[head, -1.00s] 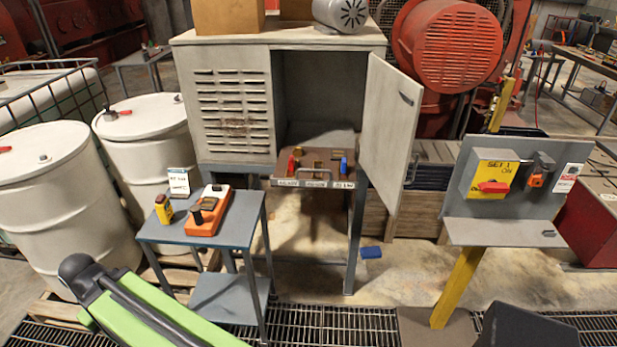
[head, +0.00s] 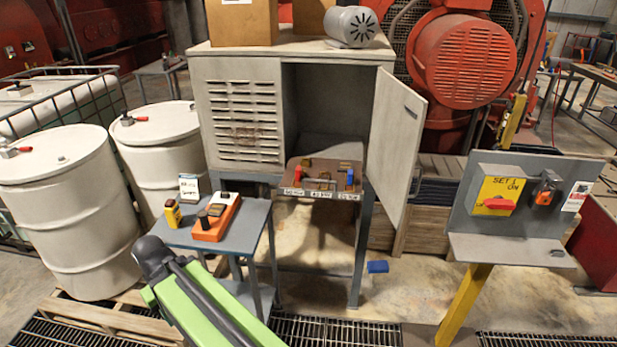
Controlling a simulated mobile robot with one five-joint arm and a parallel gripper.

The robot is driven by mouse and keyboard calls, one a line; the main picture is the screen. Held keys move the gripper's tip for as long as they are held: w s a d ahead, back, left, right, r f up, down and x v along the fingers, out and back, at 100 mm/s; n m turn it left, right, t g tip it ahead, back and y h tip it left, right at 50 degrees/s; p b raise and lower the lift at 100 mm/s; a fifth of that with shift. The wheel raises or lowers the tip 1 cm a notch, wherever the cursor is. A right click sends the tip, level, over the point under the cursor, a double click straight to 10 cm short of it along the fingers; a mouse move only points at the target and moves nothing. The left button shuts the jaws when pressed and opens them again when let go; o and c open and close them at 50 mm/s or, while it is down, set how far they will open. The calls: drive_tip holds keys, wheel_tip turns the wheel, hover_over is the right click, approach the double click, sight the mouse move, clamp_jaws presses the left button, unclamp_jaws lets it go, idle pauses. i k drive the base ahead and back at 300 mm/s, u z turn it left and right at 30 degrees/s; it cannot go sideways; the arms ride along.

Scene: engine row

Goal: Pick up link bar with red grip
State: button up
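A small upright red piece (head: 298,173), which looks like the red grip of a link bar, stands at the left of a brown board (head: 330,190) at the front of the open grey cabinet. The bar under it is too small to make out. A blue-gripped piece (head: 350,178) stands at the right of the same board, with brass-coloured pieces (head: 323,176) between them. White labels run along the board's front edge. My green arm shows at the lower left, but my gripper is out of view.
A small blue-grey table (head: 250,222) left of the cabinet holds an orange device (head: 216,217) and a yellow one (head: 173,213). The cabinet door (head: 398,145) stands open on the right. A switch panel (head: 520,205) is at right. A blue object (head: 377,267) lies on the floor.

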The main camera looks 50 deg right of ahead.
sight(299, 175)
drive_tip(key=z, duration=0.15)
drive_tip(key=i, duration=1)
drive_tip(key=u, duration=0.1)
